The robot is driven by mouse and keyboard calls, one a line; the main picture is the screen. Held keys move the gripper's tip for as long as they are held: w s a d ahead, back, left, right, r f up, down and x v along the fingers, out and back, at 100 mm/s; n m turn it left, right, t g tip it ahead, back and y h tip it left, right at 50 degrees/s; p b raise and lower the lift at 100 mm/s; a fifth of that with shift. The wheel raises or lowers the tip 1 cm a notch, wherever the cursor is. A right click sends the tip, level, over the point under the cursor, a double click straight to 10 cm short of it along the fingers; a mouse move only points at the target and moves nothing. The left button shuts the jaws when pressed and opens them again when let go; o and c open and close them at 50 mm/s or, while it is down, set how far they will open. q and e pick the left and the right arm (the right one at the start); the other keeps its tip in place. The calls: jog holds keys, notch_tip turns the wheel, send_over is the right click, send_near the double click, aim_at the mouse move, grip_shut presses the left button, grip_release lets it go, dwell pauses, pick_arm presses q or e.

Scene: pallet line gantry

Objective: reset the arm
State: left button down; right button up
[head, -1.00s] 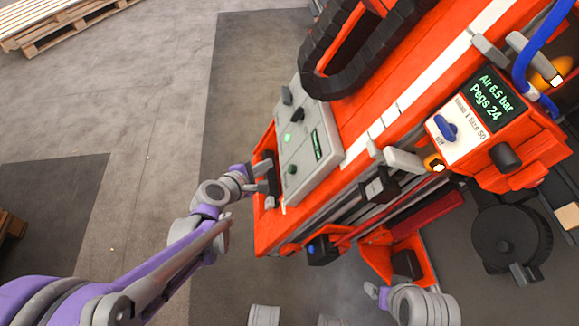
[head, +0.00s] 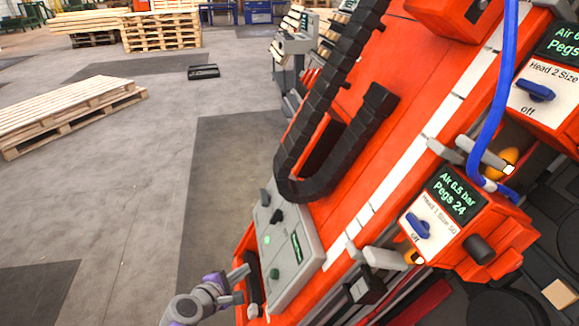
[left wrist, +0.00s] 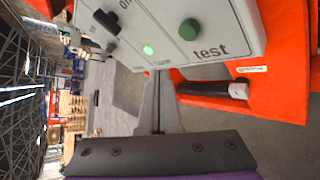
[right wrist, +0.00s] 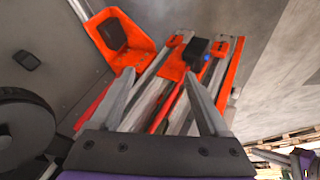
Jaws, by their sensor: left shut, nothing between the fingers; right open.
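My left gripper (head: 238,285) is low in the head view, beside the near end of the orange gantry and next to the grey control box (head: 312,262). In the left wrist view its fingers (left wrist: 160,103) are shut and empty, just below the control box (left wrist: 222,30). That box has a green "test" button (left wrist: 189,29), a lit green light (left wrist: 148,50) and a black switch (left wrist: 107,22) near the word "on". My right gripper (right wrist: 163,100) is open and empty in the right wrist view, facing orange and grey gantry parts. It is outside the head view.
A dark handle (left wrist: 215,89) sits in an orange recess under the box. A black cable chain (head: 325,190) loops over the orange gantry (head: 375,150). Head 1's control unit (head: 452,215) shows "Air 6.5 bar, Pegs 24", with its knob near "off". The left floor is open around a wooden pallet (head: 65,112).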

pick_arm(q)
jog(key=s+a+f+m+g+y, duration=0.15)
jog(key=s+m+g+y, duration=0.4)
jog(key=s+m, duration=1.7)
notch_tip(320, 180, up, 23)
jog(key=s+n+p, duration=0.2)
jog(key=s+p, duration=0.1)
jog(key=p, duration=1.8)
jog(key=shift+n+g+h, duration=0.35)
pick_arm(e)
notch_tip(320, 180, up, 24)
jog(key=w+t, duration=0.1)
jog(key=shift+w, duration=0.2)
